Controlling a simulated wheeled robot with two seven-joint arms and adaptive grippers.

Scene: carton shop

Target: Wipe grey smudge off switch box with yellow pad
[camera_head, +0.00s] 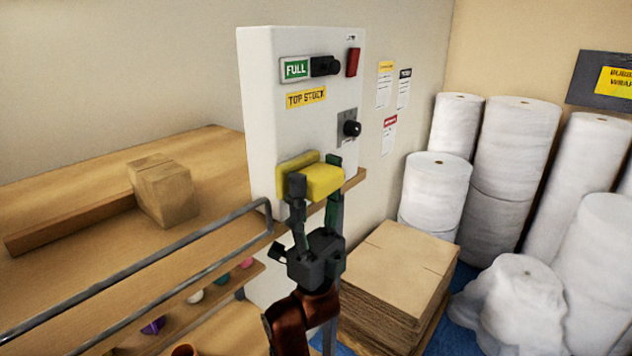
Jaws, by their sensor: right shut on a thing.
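The white switch box (262,110) stands upright at the back of the wooden bench. It has a green FULL sign, a black switch, a red switch, a TOP STOCK label and a black knob. My right gripper (316,178) is shut on the yellow pad (324,181) at the lower part of the box's front. The pad is at or very near that face; I cannot tell if it touches. I see no grey smudge; the pad and gripper hide part of the lower front. My left gripper is not in view.
A small cardboard box (164,191) sits on the wooden bench (90,180) at left. A grey metal rail (165,253) runs along the bench's front. Stacked cardboard sheets (395,275) and white wrap rolls (515,150) stand at right. Papers hang on the wall beside the switch box.

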